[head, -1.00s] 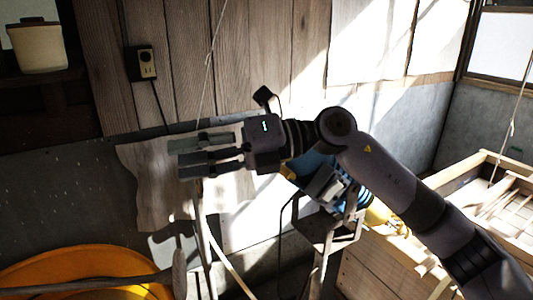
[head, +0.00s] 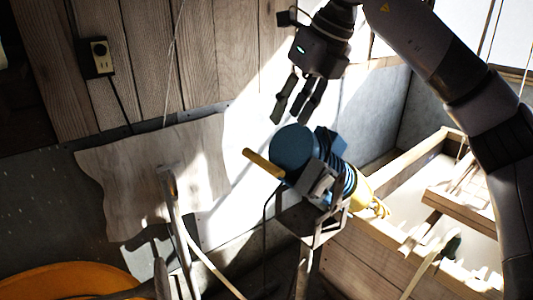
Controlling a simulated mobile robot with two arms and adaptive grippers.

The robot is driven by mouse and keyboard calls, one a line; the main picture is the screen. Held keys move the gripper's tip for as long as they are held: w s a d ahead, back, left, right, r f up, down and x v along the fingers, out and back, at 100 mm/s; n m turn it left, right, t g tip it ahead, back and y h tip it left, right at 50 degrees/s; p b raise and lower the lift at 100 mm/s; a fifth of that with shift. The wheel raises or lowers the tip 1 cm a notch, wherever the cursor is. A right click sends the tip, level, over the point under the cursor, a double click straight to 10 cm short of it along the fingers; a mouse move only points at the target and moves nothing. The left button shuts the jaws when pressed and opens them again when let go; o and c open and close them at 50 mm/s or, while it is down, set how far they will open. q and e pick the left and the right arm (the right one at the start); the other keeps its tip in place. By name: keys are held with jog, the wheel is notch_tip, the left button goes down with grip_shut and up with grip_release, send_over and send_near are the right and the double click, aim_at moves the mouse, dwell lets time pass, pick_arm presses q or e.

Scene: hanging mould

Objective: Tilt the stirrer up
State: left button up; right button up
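The stirrer (head: 293,152) is a blue motor body with a yellow side handle (head: 263,163). It sits tilted in a grey metal stand (head: 318,222), its yellow end (head: 368,192) pointing down to the right. My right gripper (head: 295,114) hangs just above the blue body, with its fingers pointing down. The fingers are apart with nothing between them, and they do not appear to touch the stirrer. My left gripper is not in view.
An orange tub (head: 60,274) stands at the lower left. A wooden frame box (head: 378,254) is at the right, below the stirrer's yellow end. A wall socket (head: 98,55) is at the upper left. A thin upright post (head: 176,220) stands left of the stirrer.

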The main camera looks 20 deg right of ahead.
aim_at(265, 160)
jog(key=p+x, duration=0.2)
jog(key=x, duration=0.9)
jog(key=shift+a+f, duration=0.15)
jog(key=shift+w+a+f, duration=0.15)
jog(key=shift+w+f, duration=0.05)
jog(key=shift+f, duration=0.3)
jog(key=shift+c, duration=0.6)
grip_shut()
